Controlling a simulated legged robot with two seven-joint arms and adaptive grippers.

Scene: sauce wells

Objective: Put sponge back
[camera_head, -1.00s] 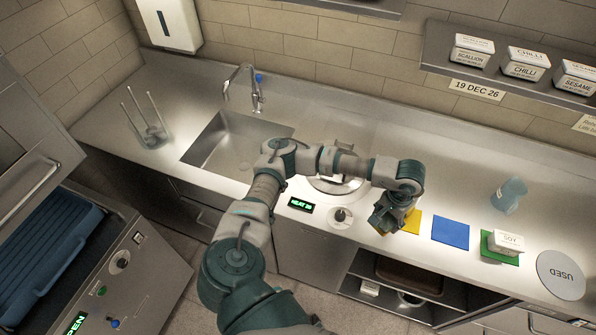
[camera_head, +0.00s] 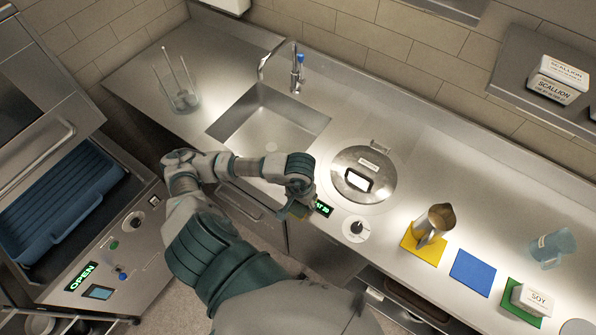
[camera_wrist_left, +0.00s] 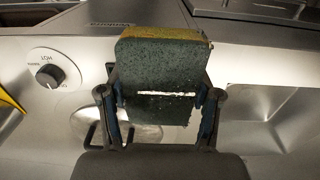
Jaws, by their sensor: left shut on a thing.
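My left gripper (camera_head: 299,200) is over the counter's front edge, between the sink and the round lid. It is shut on the sponge, which shows best in the left wrist view (camera_wrist_left: 162,66) as a dark green scouring face with a yellow edge along the top. The fingers (camera_wrist_left: 160,100) are on either side of it. In the head view the sponge is mostly hidden by the gripper, with only a small yellowish part showing. The sink (camera_head: 235,128) is empty, to the left of the gripper. My right gripper is not in view.
A round lid (camera_head: 350,158) and a knob (camera_head: 356,228) are right of the gripper. A metal pitcher (camera_head: 436,221) stands on a yellow mat (camera_head: 418,246). A blue mat (camera_head: 472,272) and clear blue cup (camera_head: 553,247) are farther right. A faucet (camera_head: 296,72) rises behind the sink.

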